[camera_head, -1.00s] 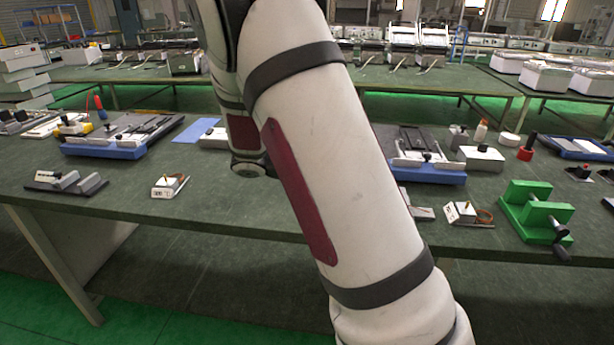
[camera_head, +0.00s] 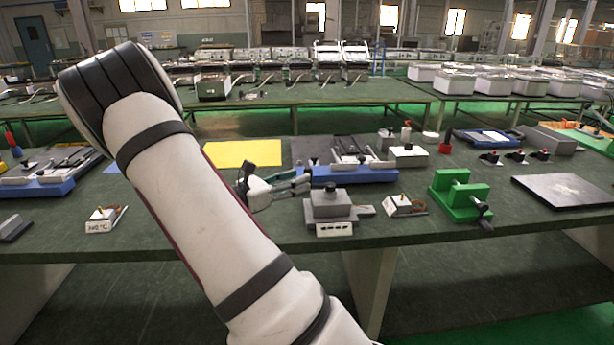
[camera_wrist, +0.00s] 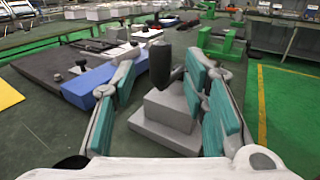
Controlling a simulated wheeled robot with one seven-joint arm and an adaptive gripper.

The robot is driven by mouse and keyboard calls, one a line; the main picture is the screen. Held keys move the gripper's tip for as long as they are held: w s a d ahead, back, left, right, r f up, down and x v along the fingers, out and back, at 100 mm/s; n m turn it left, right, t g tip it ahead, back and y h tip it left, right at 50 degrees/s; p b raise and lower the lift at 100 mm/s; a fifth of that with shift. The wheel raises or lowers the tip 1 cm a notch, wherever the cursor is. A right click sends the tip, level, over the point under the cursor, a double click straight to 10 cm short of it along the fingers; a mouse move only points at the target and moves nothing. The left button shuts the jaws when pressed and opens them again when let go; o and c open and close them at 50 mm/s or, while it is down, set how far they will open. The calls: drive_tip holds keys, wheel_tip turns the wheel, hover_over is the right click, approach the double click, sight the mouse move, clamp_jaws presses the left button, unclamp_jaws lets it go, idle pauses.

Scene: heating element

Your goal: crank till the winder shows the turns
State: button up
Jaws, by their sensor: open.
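A grey stepped block (camera_head: 328,205) with a dark knob on top stands near the bench's front edge; I take it for the winder. A white plate with dark marks (camera_head: 335,229) is on its front, too small to read. My gripper (camera_head: 306,183) is just left of and behind the block. In the wrist view the open gripper (camera_wrist: 163,60) has its fingers on either side of an upright black handle (camera_wrist: 160,62). The grey block (camera_wrist: 168,118) lies below and beyond the fingers. I cannot tell whether either finger touches the handle.
A green vise-like tool (camera_head: 460,195) and a small white unit (camera_head: 403,205) stand to the right. A blue-based fixture (camera_head: 352,174) is close behind. A yellow sheet (camera_head: 242,153) lies farther back.

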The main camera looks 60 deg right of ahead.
drive_tip(key=shift+x, duration=2.3)
clamp_jaws()
